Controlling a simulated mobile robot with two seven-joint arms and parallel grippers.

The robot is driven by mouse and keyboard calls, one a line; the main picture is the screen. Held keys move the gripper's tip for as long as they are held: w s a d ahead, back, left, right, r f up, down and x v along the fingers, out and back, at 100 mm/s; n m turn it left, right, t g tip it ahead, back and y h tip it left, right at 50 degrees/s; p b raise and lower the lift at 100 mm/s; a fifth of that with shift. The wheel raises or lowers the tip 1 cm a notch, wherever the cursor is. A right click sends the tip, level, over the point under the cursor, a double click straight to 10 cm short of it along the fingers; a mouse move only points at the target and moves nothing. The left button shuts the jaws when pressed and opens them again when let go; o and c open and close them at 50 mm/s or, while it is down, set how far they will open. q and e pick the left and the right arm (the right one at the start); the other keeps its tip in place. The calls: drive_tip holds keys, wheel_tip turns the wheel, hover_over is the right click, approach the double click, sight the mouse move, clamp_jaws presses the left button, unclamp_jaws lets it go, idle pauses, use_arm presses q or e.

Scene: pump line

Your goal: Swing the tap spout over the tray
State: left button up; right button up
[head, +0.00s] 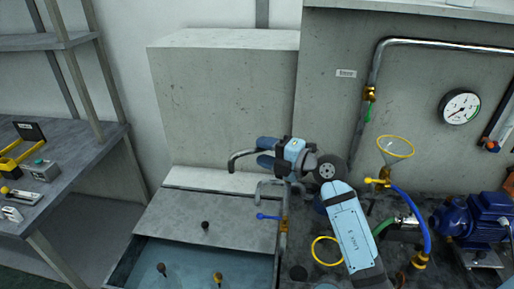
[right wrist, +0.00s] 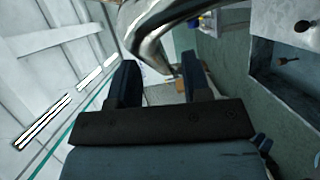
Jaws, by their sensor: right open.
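The curved metal tap spout (head: 240,155) reaches left from my right gripper (head: 265,151), its bent end pointing down above the back of the tray. The tray (head: 245,268) is a wide, shallow basin with a teal bottom at the lower left. My right gripper is open, with its dark blue fingers at the spout. A second bent metal piece (head: 265,184) shows below, near a brass valve (head: 284,224) with a blue lever (head: 267,216). My left gripper is out of view.
A yellow ring (head: 326,251), a yellow-rimmed funnel (head: 396,147) and a blue pump (head: 478,220) are to the right. A shelf bench (head: 75,165) stands at left.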

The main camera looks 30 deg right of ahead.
drive_tip(key=shift+x, duration=1.25)
clamp_jaws()
